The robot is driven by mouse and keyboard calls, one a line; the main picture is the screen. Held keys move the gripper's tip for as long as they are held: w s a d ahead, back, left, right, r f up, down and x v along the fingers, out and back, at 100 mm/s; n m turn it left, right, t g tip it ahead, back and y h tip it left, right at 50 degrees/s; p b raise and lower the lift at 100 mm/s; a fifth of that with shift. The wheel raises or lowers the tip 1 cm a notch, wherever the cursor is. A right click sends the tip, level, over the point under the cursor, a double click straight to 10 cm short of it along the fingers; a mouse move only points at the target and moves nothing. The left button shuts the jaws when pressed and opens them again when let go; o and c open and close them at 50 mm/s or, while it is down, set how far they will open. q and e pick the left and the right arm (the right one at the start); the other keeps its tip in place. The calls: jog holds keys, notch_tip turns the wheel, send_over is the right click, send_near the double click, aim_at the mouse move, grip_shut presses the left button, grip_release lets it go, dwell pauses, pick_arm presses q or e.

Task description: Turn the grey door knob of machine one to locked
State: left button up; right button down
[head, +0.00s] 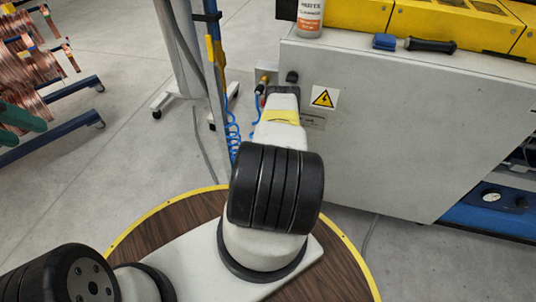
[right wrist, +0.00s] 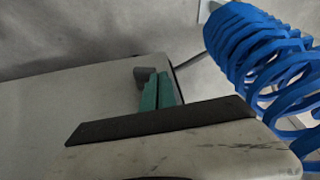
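Machine one seems to be the large light-grey cabinet (head: 390,130). A small grey block (right wrist: 146,73), probably the door knob, stands on a pale surface in the right wrist view. My right gripper (right wrist: 160,90) shows there as two green fingers close together. The block is right by their tips; I cannot tell whether they touch it.
A blue coiled hose (right wrist: 258,50) hangs close on the right in the right wrist view. A warning sign (head: 325,97) is on the cabinet. Copper coils (head: 30,70) are on a rack at left.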

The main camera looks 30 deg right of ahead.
jog(key=shift+w+a+f, duration=0.2)
jog(key=shift+w+a, duration=0.05)
jog(key=shift+w, duration=0.05)
jog(key=shift+w+a+f, duration=0.1)
jog(key=shift+a+f, duration=0.05)
dwell(0.7)
jog(key=s+d+v, duration=0.1)
jog(key=v, duration=0.6)
jog(key=s+d+r+t+y, duration=0.2)
jog(key=s+d+r, duration=0.2)
jog(key=s+d, duration=0.3)
jog(key=w+a+f, duration=0.3)
jog(key=w+f, duration=0.3)
jog(key=f, duration=0.4)
jog(key=shift+m, duration=0.3)
jog(key=shift+w+a, duration=0.15)
jog(key=shift+a, duration=0.05)
